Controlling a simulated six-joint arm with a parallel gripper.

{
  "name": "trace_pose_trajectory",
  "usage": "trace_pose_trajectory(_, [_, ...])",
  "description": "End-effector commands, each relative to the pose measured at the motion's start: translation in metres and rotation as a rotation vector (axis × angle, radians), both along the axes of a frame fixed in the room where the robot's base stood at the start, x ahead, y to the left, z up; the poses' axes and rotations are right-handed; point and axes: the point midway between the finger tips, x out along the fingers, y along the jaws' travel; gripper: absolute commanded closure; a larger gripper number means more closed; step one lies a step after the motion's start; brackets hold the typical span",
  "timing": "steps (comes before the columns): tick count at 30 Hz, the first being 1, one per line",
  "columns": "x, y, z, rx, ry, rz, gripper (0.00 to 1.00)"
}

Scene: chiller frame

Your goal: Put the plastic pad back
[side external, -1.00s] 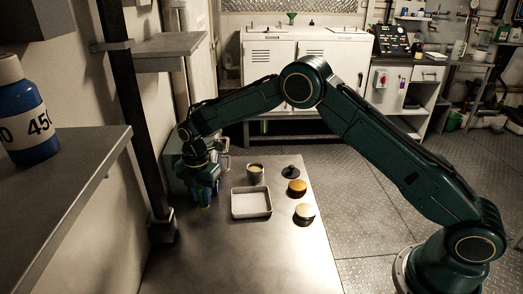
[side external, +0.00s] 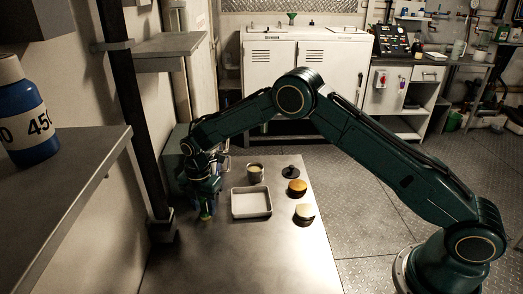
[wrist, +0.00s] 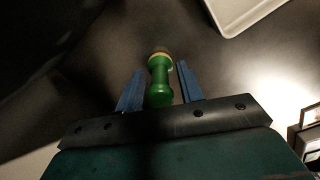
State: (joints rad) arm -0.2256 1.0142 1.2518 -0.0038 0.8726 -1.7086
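A green handled tool (wrist: 160,85) with a reddish-tan band at its far end shows between my gripper's blue fingers (wrist: 159,72) in the wrist view. Gaps show on both sides of the handle, so the fingers are apart around it. In the side view my gripper (side external: 206,206) is low over the metal table, left of the tray, with a bit of green (side external: 206,216) below it. Three round pads lie right of the tray: black with a knob (side external: 291,171), orange (side external: 297,187) and cream (side external: 304,211). I cannot tell which is the plastic pad.
A pale shallow tray (side external: 251,215) stands mid-table; its corner shows in the wrist view (wrist: 235,28). A small cup (side external: 255,174) stands behind it. A dark post (side external: 140,120) and the wall are close on the left. The front of the table (side external: 240,265) is bare.

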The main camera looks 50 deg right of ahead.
Motion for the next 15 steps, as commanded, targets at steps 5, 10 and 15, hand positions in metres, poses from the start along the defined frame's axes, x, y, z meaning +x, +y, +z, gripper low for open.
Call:
trace_pose_trajectory(5, [0.0000, 0.0000, 0.0001, 0.000, 0.000, 0.000, 0.56])
trace_pose_trajectory(10, [0.0000, 0.0000, 0.0007, 0.000, 0.000, 0.000, 0.56])
trace_pose_trajectory(15, [0.0001, 0.0000, 0.0066, 0.000, 0.000, 0.000, 0.56])
